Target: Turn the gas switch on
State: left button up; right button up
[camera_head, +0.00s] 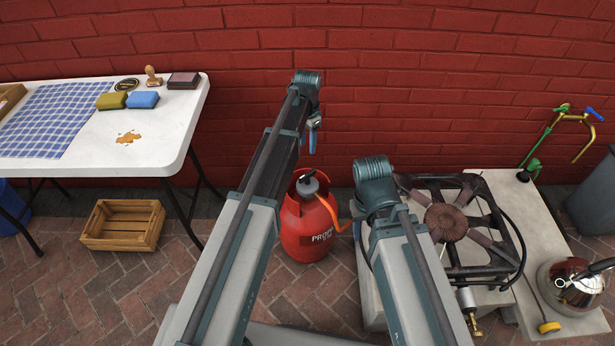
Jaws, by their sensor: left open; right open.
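A red propane tank (308,228) stands upright on the brick floor, partly hidden behind my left arm. It has a dark grey cap or valve (308,186) on top and an orange hose (328,212) at its right. A black gas burner (447,221) sits to the right, with a silver and brass valve-like fitting (471,312) at its front. I cannot tell which part is the gas switch. My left gripper (313,148) hangs open and empty above the tank, apart from it. My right gripper is hidden; only my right arm shows, left of the burner.
A white table (175,138) with sponges and a blue checked cloth stands at the left. A wooden crate (123,226) lies on the floor below it. A kettle (572,286) stands on the pale slab (522,212) at the right. The red wall (250,45) closes the back.

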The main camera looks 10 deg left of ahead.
aim_at(307, 173)
pick_arm(q)
notch_tip(307, 173, down, 14)
jog(key=b, duration=1.3)
jog(key=shift+r+b, duration=0.1)
jog(key=shift+b, duration=0.3)
grip_shut()
